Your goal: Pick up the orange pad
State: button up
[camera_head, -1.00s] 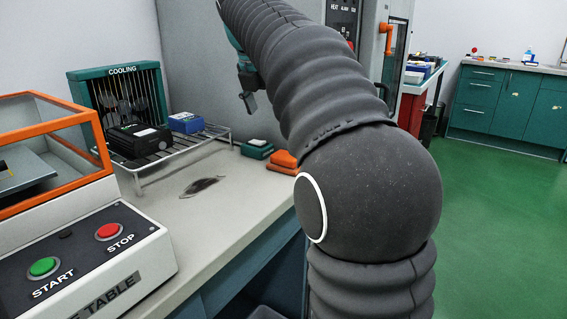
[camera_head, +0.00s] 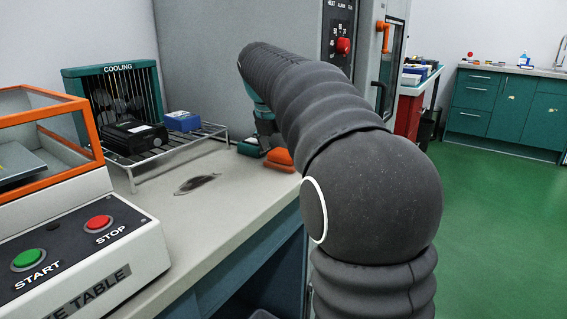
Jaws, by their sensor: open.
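The orange pad (camera_head: 279,160) lies on the grey bench top near its right edge, partly hidden on its right by my arm. A teal pad (camera_head: 249,148) sits just left of and behind it, now partly covered by my gripper. My gripper (camera_head: 268,146) points down over the bench, close to the teal pad and the back of the orange pad. Its fingers are small and dark here; it is open. Whether it touches either pad cannot be told.
A wire rack (camera_head: 172,154) holds a black box (camera_head: 133,138) and a blue box (camera_head: 183,121) in front of the teal cooling fan (camera_head: 108,70). The start/stop console (camera_head: 90,262) stands at front left.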

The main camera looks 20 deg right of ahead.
aim_at(284, 151)
jog(key=shift+w+d+f, duration=0.15)
jog(key=shift+d+f, duration=0.05)
jog(key=shift+f, duration=0.4)
jog(key=c, duration=0.9)
jog(key=shift+c, duration=0.4)
jog(key=shift+f, duration=0.15)
notch_tip(284, 151, up, 5)
jog(key=shift+f+p, duration=0.2)
jog(key=shift+p, duration=0.45)
jog(key=shift+s+d+r+p, duration=0.1)
jog(key=shift+s+d+r, duration=1)
jog(key=shift+s+d, duration=0.3)
jog(key=shift+s+d+r+p, duration=0.15)
jog(key=shift+s+d+r, duration=1)
jog(key=shift+s+d, duration=0.2)
jog(key=shift+s+d+r+p, duration=0.1)
jog(key=shift+s+d+r, duration=1)
jog(key=shift+s+d, duration=0.3)
jog(key=shift+w, duration=0.1)
